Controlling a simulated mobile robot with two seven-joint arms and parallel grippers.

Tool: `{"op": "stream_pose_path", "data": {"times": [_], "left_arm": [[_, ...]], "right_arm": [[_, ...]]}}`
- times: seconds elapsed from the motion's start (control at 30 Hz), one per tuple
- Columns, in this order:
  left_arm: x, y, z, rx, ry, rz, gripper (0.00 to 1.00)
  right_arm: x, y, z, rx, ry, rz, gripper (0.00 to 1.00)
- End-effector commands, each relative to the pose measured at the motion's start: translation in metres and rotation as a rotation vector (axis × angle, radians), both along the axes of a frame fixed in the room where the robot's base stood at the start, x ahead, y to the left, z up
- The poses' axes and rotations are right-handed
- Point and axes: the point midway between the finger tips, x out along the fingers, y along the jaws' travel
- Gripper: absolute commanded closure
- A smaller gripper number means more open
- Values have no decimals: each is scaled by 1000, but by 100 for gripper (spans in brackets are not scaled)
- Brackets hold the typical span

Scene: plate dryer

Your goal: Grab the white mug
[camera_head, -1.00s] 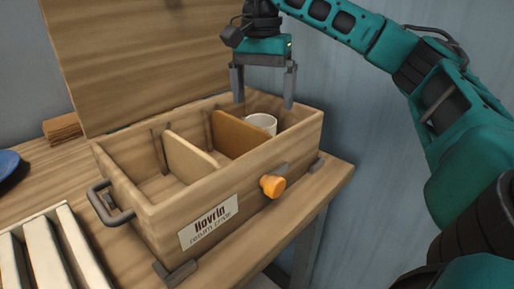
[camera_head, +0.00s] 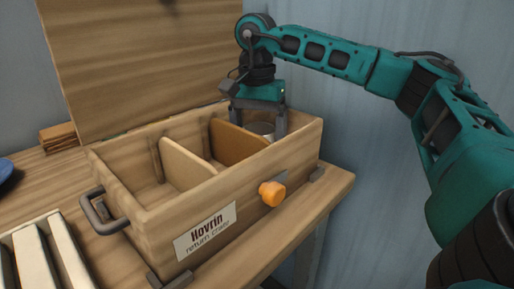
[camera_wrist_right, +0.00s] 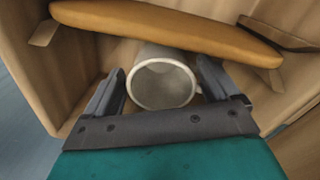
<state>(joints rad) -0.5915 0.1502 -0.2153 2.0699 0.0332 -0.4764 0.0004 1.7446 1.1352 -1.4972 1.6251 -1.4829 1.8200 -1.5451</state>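The white mug (camera_head: 262,129) stands in the right-hand compartment of the wooden crate, mostly hidden by the divider and my gripper in the head view. In the right wrist view the mug (camera_wrist_right: 163,82) shows its round open mouth between my fingers. My right gripper (camera_head: 258,130) is lowered into that compartment, with its fingers open on either side of the mug. In the wrist view the right gripper (camera_wrist_right: 160,88) shows gaps between fingers and mug, small on the right. My left gripper is not in view.
The wooden crate (camera_head: 150,214) has a label, an orange knob (camera_head: 271,194) and a dark handle (camera_head: 100,212). A brown divider (camera_head: 236,142) and a pale divider (camera_head: 187,158) split it. Pale slats (camera_head: 45,255) and a blue plate (camera_head: 5,170) lie left.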

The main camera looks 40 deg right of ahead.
Motion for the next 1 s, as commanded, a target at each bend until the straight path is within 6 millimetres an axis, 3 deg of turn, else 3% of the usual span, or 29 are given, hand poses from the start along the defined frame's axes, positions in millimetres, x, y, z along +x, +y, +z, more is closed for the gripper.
{"op": "stream_pose_path", "data": {"times": [0.07,0.57,0.83,1.0], "left_arm": [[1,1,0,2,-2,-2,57],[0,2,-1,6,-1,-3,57],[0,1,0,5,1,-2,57],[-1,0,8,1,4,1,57]], "right_arm": [[0,0,0,0,0,0,19],[0,0,0,0,0,0,67],[0,0,4,0,-2,0,68],[1,1,30,1,-4,1,68]]}}
